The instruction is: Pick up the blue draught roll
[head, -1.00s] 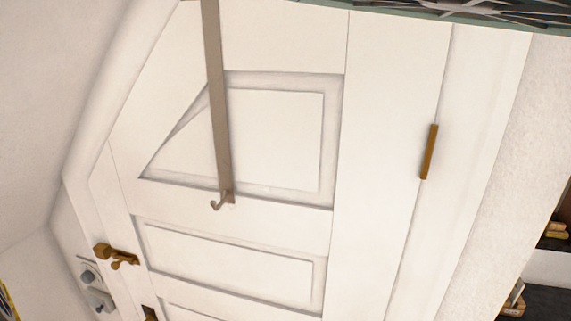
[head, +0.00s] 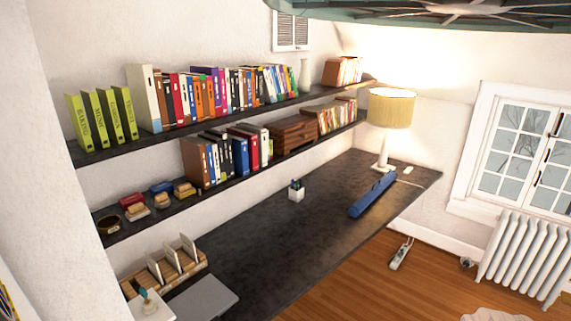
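A long blue roll (head: 372,195), which looks like the draught roll, lies on the dark desk (head: 290,240) in the head view. It lies at a slant near the desk's right end, close to the front edge and in front of the lamp. Nothing covers it. My gripper is not in view.
A yellow-shaded lamp (head: 391,110) and a white pen cup (head: 296,191) stand on the desk. Two shelves of books (head: 240,165) run above it. A grey laptop-like slab (head: 201,300) lies at the near left. A radiator (head: 525,258) stands at right; wooden floor (head: 430,280) shows in front.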

